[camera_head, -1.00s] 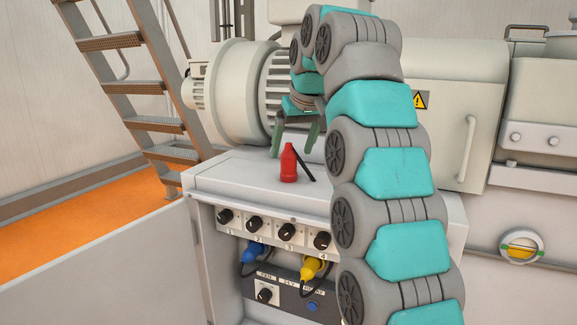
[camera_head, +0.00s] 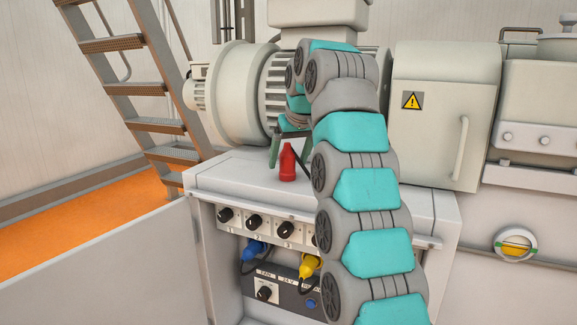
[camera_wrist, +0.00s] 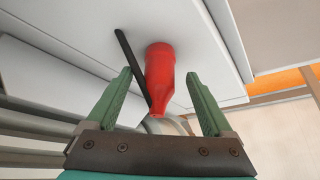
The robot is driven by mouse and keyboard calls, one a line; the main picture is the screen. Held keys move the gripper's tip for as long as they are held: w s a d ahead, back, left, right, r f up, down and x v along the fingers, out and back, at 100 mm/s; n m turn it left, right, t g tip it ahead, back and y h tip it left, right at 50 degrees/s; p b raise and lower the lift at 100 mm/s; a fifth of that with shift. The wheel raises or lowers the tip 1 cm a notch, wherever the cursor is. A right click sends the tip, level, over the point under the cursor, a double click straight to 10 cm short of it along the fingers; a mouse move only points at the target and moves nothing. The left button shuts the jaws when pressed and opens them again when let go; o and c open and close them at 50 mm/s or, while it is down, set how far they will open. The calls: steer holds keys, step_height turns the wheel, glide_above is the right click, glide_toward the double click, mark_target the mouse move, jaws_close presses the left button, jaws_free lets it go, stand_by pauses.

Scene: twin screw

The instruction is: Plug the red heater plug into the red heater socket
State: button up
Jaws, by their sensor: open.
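The red heater plug (camera_head: 288,163) stands upright on top of the white cabinet (camera_head: 235,178), with a short black cable beside it. In the wrist view the red plug (camera_wrist: 160,75) lies between the two green fingers of my gripper (camera_wrist: 162,85), with a gap on each side. My gripper (camera_head: 289,148) is open and at the plug, holding nothing. I cannot make out a red heater socket in these frames; my arm covers the right part of the cabinet front.
A row of black knobs (camera_head: 254,222) is on the cabinet front. Below it are a blue plug (camera_head: 253,250), a yellow plug (camera_head: 309,265) and a dark switch panel (camera_head: 280,287). A large machine (camera_head: 445,115) stands behind the cabinet. A metal ladder (camera_head: 140,90) is at the left.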

steer(key=shift+w+a+f, duration=0.1)
steer(key=shift+w+f, duration=0.35)
steer(key=shift+f, duration=0.15)
steer(key=shift+w+a+f, duration=0.2)
steer(key=shift+w+f, duration=0.05)
steer(key=shift+f, duration=0.4)
steer(key=c, duration=1.4)
steer(key=shift+o, duration=0.2)
steer(key=shift+r, duration=0.15)
